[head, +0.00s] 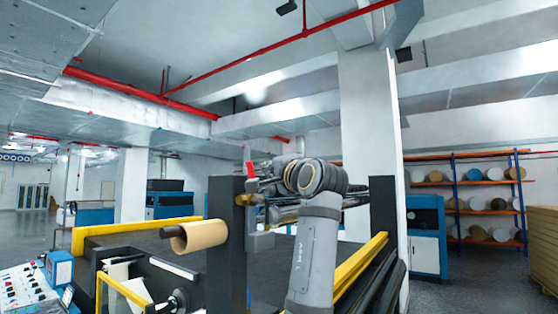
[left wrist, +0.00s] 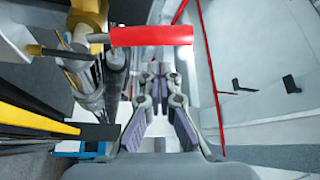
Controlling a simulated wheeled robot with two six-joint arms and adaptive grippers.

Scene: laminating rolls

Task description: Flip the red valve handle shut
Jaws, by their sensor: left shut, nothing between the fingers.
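The red valve handle (left wrist: 152,36) is a flat bar lying level across the upper middle of the left wrist view. Its left end joins a grey stem beside a brass-coloured valve body (left wrist: 88,18). In the head view the handle (head: 250,169) is a small red piece near the top of a dark post. My left gripper (left wrist: 159,70) is shut and empty. Its fingertips show just below the handle in the left wrist view, with a small gap in the picture. In the head view my wrist hides most of the gripper. My right gripper is not in view.
Metal pipes (left wrist: 112,85) run beside the fingers on the left. The dark post (head: 225,240) carries a brown roll (head: 200,236) and stands by a machine with yellow rails (head: 130,226). A white pillar (head: 368,130) rises behind my arm.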

